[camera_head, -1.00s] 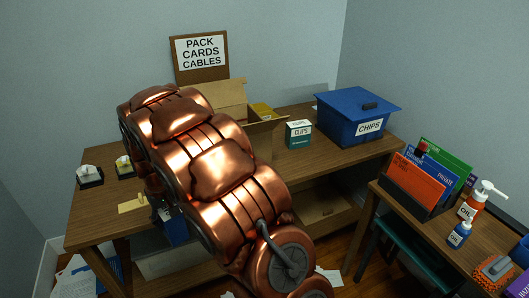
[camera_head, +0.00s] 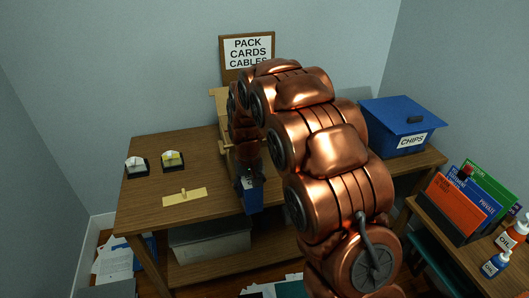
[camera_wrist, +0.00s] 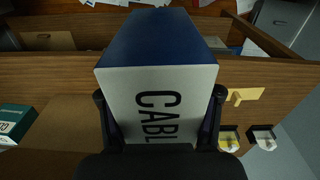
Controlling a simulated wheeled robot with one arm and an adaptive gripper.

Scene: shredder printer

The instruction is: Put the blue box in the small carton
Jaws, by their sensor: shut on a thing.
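My gripper (camera_wrist: 160,120) is shut on the blue box, one finger on each side. In the head view the blue box (camera_head: 251,196) hangs at the table's front edge, in front of the carton. In the wrist view the blue box (camera_wrist: 155,38) fills the middle, its white face lettered "CABL", the rest of the word hidden. The cardboard carton (camera_head: 220,108) stands on the table below the sign, mostly hidden behind my arm. A brown cardboard surface (camera_wrist: 62,122) beside the box in the wrist view seems to be part of it.
The sign (camera_head: 248,52) reads "PACK CARDS CABLES". A green clips box (camera_wrist: 14,122) is left in the wrist view. A blue chips bin (camera_head: 405,122) stands at the table's right. Two small card holders (camera_head: 172,160) and a yellow piece (camera_head: 184,197) lie left; table between is clear.

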